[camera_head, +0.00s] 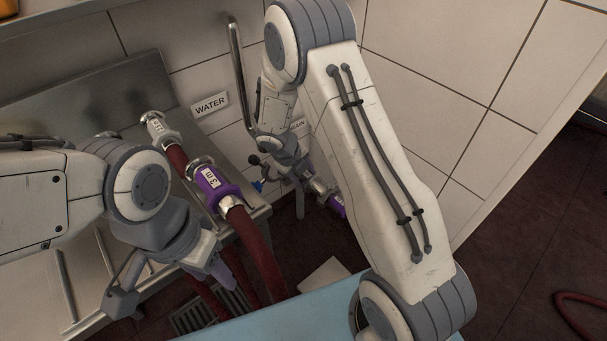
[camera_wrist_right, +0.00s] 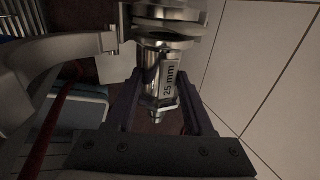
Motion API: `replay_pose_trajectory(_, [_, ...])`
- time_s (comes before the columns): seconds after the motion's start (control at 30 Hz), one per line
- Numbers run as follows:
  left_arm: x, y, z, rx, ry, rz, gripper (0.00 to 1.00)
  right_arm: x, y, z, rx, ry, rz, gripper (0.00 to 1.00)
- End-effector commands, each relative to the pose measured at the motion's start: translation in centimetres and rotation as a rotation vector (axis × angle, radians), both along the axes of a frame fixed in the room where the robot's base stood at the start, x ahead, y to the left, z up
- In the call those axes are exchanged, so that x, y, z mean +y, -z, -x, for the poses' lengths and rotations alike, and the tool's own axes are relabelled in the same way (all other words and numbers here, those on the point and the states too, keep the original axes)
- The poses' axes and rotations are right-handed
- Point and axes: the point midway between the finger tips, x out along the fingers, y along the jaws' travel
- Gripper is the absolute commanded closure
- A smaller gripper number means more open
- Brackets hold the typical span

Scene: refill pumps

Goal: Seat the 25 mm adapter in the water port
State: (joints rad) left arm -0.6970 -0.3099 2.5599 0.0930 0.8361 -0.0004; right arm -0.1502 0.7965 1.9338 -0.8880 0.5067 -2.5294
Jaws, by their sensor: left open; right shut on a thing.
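The 25 mm adapter (camera_wrist_right: 168,80) is a shiny metal cylinder with a white label in the right wrist view. My right gripper (camera_wrist_right: 160,76) is shut on it, one dark finger on each side. Its upper end meets a broad metal flange (camera_wrist_right: 172,20); I cannot tell whether it is touching or seated. In the head view my right gripper (camera_head: 291,164) is near the wall, partly hidden behind my arm. The WATER sign (camera_head: 210,104) is on the tiled wall; the port it names is not clearly visible. My left gripper (camera_head: 172,286) is open and empty over the steel counter.
Another sign (camera_head: 298,125) is partly hidden. Silver and purple fittings (camera_head: 318,187) stand close to my right gripper. A light-blue surface (camera_head: 290,318) lies in front.

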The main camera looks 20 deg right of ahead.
Motion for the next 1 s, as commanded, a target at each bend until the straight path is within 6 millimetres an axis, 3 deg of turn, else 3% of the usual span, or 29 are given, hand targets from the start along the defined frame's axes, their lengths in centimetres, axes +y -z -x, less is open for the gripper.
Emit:
replay_pose_trajectory(0.43, [0.0,-0.3,0.0,0.0,0.0,0.0,0.5,0.0,0.1,0.0,0.0,0.0,0.0,1.0])
replay_pose_trajectory(0.47, [0.0,-0.3,0.0,0.0,0.0,0.0,0.5,0.0,0.2,0.0,0.0,0.0,0.0,0.44])
replay_pose_trajectory(0.53, [0.0,-0.2,0.0,0.0,0.0,0.0,0.5,0.0,0.2,0.0,-0.001,0.001,0.0,0.17])
replay_pose_trajectory(0.57, [0.0,-0.2,0.0,0.0,0.0,0.0,0.5,0.0,0.2,0.0,-0.001,0.001,0.0,0.12])
replay_pose_trajectory(0.87, [0.0,-0.3,0.0,0.0,0.0,0.0,0.5,0.0,0.1,0.0,0.001,0.0,0.0,0.12])
replay_pose_trajectory(1.0, [0.0,-0.8,0.0,0.0,0.0,0.0,0.5,0.5,-1.2,0.1,-0.001,-0.001,0.001,0.12])
